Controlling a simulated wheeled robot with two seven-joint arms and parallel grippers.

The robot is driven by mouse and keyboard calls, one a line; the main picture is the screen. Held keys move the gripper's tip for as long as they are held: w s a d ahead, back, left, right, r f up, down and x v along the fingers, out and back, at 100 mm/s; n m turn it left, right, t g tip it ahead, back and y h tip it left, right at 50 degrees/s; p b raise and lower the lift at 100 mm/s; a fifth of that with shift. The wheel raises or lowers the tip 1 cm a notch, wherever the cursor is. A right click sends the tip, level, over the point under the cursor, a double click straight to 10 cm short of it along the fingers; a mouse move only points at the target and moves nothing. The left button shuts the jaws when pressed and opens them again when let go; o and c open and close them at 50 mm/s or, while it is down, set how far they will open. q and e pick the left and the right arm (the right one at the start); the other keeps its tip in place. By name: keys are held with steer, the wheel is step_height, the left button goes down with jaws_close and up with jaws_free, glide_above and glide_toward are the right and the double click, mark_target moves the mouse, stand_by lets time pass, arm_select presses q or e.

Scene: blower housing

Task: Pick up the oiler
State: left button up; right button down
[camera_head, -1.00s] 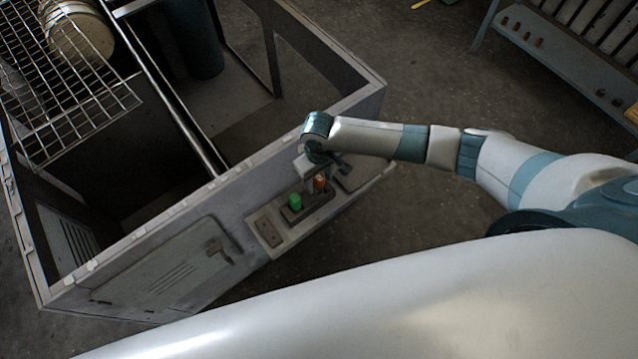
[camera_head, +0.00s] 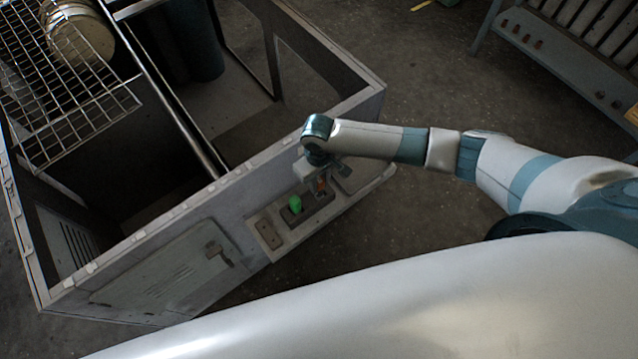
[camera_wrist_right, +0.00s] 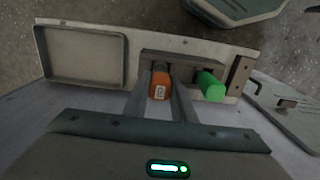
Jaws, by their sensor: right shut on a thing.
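The oiler appears to be the small orange bottle (camera_wrist_right: 159,86) with a white label, standing in a holder on the side shelf of the grey housing. In the right wrist view it sits between the two fingers of my right gripper (camera_wrist_right: 160,100), which is shut on it. In the head view the orange bottle (camera_head: 320,184) shows partly below my right gripper (camera_head: 317,178), whose wrist hides its upper part. A green bottle (camera_head: 295,204) stands beside it in the same holder, also seen in the right wrist view (camera_wrist_right: 209,86). My left gripper is not in view.
The shelf (camera_head: 281,250) runs along the outer wall of the grey housing (camera_head: 190,225), with an empty shallow tray (camera_wrist_right: 85,54) at one end. A wire rack (camera_head: 90,125) lies over the housing at left. A bench (camera_head: 560,62) stands at the upper right. Floor between is clear.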

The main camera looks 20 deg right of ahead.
steer(key=shift+r, duration=0.15)
step_height(320, 180, up, 4)
steer(key=shift+f+b, duration=0.2)
steer(key=shift+b, duration=0.5)
steer(key=s+a+r+b, duration=0.1)
steer(key=s+a+r, duration=0.4)
steer(key=s, duration=0.5)
step_height(320, 180, up, 2)
steer(key=shift+s+r+b, duration=0.1)
steer(key=shift+s+b, duration=0.15)
steer(key=shift+b, duration=0.15)
steer(key=shift+a, duration=0.1)
steer(key=c, duration=2.1)
jaws_free()
jaws_close()
steer(key=w+d+r+m+b, duration=0.2)
steer(key=d+r+m, duration=0.1)
steer(key=d, duration=0.8)
steer(key=shift+r+m+b, duration=0.3)
steer(key=shift+m, duration=0.2)
